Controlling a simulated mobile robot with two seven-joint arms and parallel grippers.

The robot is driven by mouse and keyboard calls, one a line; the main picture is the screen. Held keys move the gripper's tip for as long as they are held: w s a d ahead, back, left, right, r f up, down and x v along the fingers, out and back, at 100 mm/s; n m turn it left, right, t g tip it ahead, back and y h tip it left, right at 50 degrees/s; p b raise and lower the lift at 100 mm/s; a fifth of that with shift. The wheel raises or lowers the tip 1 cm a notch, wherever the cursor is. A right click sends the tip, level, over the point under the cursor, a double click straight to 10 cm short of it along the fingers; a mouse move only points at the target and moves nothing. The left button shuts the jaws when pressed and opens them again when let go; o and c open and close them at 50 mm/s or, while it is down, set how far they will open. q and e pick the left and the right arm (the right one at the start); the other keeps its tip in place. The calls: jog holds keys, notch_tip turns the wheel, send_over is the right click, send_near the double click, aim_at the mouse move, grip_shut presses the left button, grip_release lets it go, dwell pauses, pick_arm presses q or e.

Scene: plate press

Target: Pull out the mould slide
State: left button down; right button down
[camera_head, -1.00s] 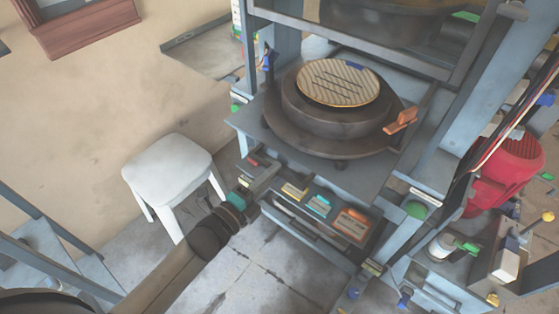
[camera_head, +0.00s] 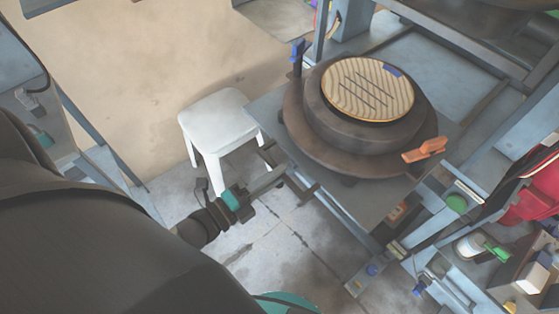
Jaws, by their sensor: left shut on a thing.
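The mould slide (camera_head: 262,108) is a grey-blue plate bearing a dark round mould (camera_head: 360,135) with ridged wooden-looking disc (camera_head: 368,88) on top. An orange handle (camera_head: 424,150) sticks out at the mould's right side. My left gripper (camera_head: 268,181) is at the slide's near left edge, shut on the slide's handle; the exact contact is small and dark. The slide stands out from the press frame and covers most of the labelled front panel below it. My right gripper is not in view.
A white stool (camera_head: 216,118) stands left of the slide, close to my left gripper. Grey frame posts and a red motor (camera_head: 535,195) are on the right. A white container (camera_head: 470,246) stands at lower right. The tiled floor (camera_head: 265,235) in front is clear.

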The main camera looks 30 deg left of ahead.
pick_arm(q)
jog(key=c, duration=1.1)
grip_release()
jog(key=shift+w, duration=0.1)
jog(key=v, duration=1.5)
jog(key=shift+f, duration=0.1)
